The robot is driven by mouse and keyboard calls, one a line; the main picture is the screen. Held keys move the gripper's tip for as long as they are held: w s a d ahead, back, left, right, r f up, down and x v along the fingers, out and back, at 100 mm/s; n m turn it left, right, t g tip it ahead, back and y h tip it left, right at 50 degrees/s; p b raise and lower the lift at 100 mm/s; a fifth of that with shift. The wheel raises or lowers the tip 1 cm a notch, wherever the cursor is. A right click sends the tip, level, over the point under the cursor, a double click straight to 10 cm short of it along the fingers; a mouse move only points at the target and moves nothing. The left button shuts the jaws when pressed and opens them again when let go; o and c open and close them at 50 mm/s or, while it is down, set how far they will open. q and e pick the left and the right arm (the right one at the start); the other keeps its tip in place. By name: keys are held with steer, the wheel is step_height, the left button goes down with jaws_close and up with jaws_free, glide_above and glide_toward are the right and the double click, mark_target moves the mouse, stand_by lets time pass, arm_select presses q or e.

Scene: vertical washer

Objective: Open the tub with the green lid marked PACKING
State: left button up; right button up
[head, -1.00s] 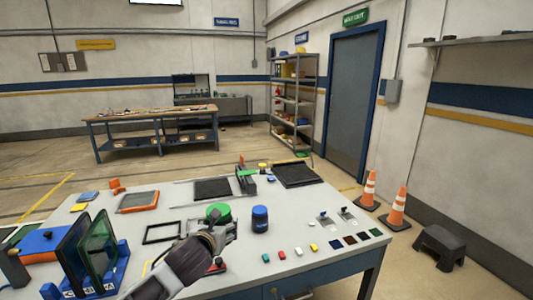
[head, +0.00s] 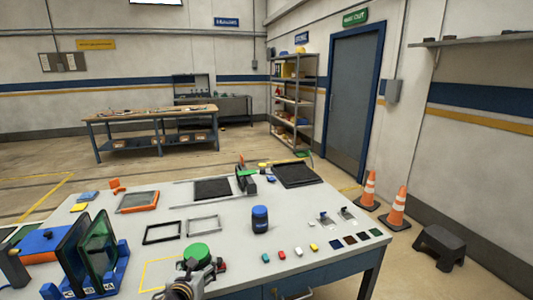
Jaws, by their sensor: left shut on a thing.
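The tub's green lid (head: 195,251) shows at the near middle of the table in the head view; no lettering is readable on it. The tub body under it is mostly hidden by the lid and my gripper. My left gripper (head: 199,270) comes from the bottom edge and is shut on the tub, just below the lid. The lid appears seated, but I cannot see the seam. Whether the tub touches the table is unclear. My right gripper is out of view.
A yellow outlined area (head: 160,274) lies just left of the tub. A blue jar (head: 260,220) stands to the right. Empty frames (head: 163,233) lie behind. Dark green panels in a blue rack (head: 92,262) stand at left. Several small coloured blocks (head: 282,255) lie at right.

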arm_select(q)
steer(key=s+a+f, duration=0.1)
steer(key=s+f, duration=0.6)
steer(key=f, duration=0.3)
steer(key=shift+a+f, duration=0.15)
steer(key=shift+a, duration=0.05)
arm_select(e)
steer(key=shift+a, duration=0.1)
